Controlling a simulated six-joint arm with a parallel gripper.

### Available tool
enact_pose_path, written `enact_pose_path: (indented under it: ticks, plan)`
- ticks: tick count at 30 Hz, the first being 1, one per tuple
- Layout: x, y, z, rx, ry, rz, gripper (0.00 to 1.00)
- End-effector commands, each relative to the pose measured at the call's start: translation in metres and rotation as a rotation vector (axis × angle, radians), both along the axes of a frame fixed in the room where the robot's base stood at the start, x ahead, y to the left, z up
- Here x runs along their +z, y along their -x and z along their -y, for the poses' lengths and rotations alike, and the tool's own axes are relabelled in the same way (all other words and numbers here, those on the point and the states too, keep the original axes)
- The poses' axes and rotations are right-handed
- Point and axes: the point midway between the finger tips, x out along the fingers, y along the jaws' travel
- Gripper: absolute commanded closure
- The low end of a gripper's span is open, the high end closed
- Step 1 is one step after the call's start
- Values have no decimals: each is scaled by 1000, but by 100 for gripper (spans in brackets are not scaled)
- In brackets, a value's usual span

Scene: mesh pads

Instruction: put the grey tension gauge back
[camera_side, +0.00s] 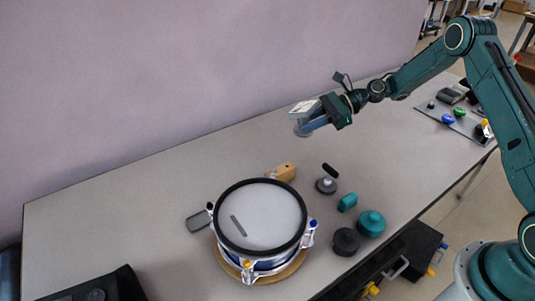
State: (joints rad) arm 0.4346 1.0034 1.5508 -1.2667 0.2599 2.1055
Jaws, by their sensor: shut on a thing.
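My gripper (308,122) is held above the table behind the drum, pointing left. It is shut on a small grey rounded thing (301,130), which looks like the grey tension gauge. The fingers partly hide it, and it is too small to tell its details. A drum (262,215) with a pale mesh head and dark hoop stands on a round wooden base at the front. A short grey bar lies on its head. A dark mat (428,112) with several small coloured parts lies at the table's right end.
Near the drum are a tan block (283,172), a grey knob-topped disc (326,186), a black bar (330,170), teal pieces (371,223), a black puck (346,241) and a dark grey flat piece (198,221). The table's left and back are clear, with a wall behind.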

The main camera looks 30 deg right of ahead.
Motion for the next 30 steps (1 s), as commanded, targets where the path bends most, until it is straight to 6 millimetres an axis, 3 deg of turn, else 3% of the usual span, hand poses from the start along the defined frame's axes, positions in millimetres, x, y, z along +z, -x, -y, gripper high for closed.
enact_pose_path:
  ticks: [3, 10, 22, 30]
  plan:
    - [4, -7, 26, -8, 0, 5, 100]
    - [9, -13, 54, -16, -1, 3, 100]
    - [5, -14, 59, -17, -3, 0, 100]
    - [-28, -14, 59, -17, -3, 0, 100]
